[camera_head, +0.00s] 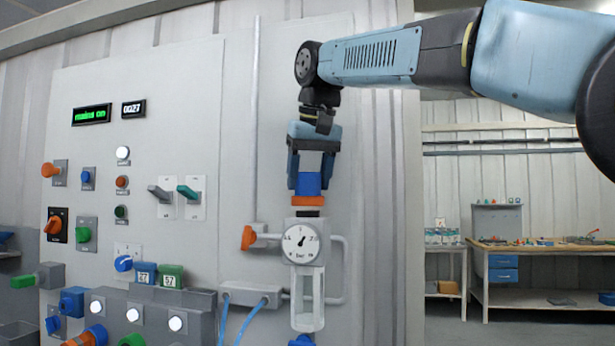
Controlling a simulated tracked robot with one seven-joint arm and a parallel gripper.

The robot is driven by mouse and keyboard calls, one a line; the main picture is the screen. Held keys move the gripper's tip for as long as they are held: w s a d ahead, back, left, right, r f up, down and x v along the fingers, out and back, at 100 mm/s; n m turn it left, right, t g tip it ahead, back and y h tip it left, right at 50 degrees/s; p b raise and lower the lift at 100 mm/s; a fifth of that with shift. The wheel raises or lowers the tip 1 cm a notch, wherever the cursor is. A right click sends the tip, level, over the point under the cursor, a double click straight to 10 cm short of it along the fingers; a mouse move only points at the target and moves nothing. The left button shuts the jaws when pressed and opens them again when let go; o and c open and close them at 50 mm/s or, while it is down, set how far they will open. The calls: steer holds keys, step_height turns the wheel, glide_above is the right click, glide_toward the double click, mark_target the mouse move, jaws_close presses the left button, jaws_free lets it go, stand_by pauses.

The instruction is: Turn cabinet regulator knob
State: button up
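The regulator knob (308,184) is a blue cylinder above an orange ring and a black neck. It stands upright at the top of the regulator, above a round white gauge (301,242) with a black needle. My gripper (308,176) points straight down from above, its two dark blue fingers on the left and right of the knob's upper part. The fingers look close to the knob's sides, but I cannot tell whether they touch it or grip it. A clear bowl (307,298) hangs below the gauge.
An orange valve handle (248,238) sits left of the gauge on grey piping. The cabinet panel (225,150) carries several knobs, switches, lamps and two small displays. Blue hoses (252,322) run below a grey block. A workbench (540,247) stands far off at right.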

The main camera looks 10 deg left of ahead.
steer(key=c, duration=0.6)
steer(key=shift+w+d+n+g+y, duration=0.1)
steer(key=shift+n+g+y, duration=0.2)
steer(key=shift+n, duration=0.85)
steer(key=shift+w+d+n+g+y, duration=0.1)
steer(key=shift+n+g+y, duration=0.15)
steer(key=shift+n, duration=0.9)
steer(key=o, duration=1)
steer(key=shift+s, duration=0.1)
steer(key=shift+r, duration=0.1)
